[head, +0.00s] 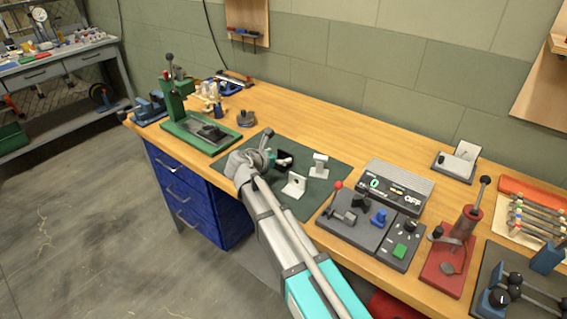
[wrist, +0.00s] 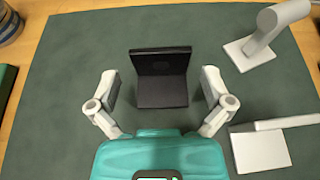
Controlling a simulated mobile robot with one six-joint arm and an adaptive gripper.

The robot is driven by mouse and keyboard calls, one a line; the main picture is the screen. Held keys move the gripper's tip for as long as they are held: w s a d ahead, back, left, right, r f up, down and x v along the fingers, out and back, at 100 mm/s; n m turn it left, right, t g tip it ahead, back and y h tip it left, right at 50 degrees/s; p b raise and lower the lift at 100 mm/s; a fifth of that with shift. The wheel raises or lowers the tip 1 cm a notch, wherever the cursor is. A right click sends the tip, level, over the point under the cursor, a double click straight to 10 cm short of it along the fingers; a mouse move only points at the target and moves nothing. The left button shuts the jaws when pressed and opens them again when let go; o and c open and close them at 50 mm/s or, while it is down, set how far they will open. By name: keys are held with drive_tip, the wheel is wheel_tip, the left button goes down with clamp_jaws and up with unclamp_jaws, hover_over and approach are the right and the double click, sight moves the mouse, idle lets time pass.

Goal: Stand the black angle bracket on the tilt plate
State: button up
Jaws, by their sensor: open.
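The black angle bracket (wrist: 162,92) rests on the dark green mat, seen in the wrist view. One leg appears flat on the mat and the other rises at its far edge. My gripper (wrist: 162,86) is open, with one finger on each side of the bracket and a gap on both sides. In the head view the gripper (head: 272,157) is over the mat and partly hides the bracket (head: 284,163). A dark base with a light tilted plate (head: 465,153) stands at the back right of the bench; it looks like the tilt plate.
A white angle bracket (head: 294,186) and a white stand (head: 320,166) are on the mat (head: 336,173), close to the right of the gripper. A grey control box (head: 395,187) and a lever panel (head: 352,222) stand further right. A green press (head: 195,130) is at left.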

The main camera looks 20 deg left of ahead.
sight(284, 155)
drive_tip(key=shift+b+x, duration=0.4)
drive_tip(key=shift+x, duration=1.15)
drive_tip(key=shift+s, duration=0.1)
drive_tip(key=c, duration=1)
drive_tip(key=shift+r, duration=0.15)
wheel_tip(284, 155, up, 2)
drive_tip(key=p, duration=0.2)
drive_tip(key=shift+p, duration=0.3)
drive_tip(key=s+d+r+p, duration=0.6)
drive_tip(key=s+r+p, duration=0.4)
drive_tip(key=s, duration=0.2)
drive_tip(key=shift+s+d+r, duration=0.2)
drive_tip(key=shift+d+r, duration=0.05)
drive_tip(key=shift+r, duration=0.05)
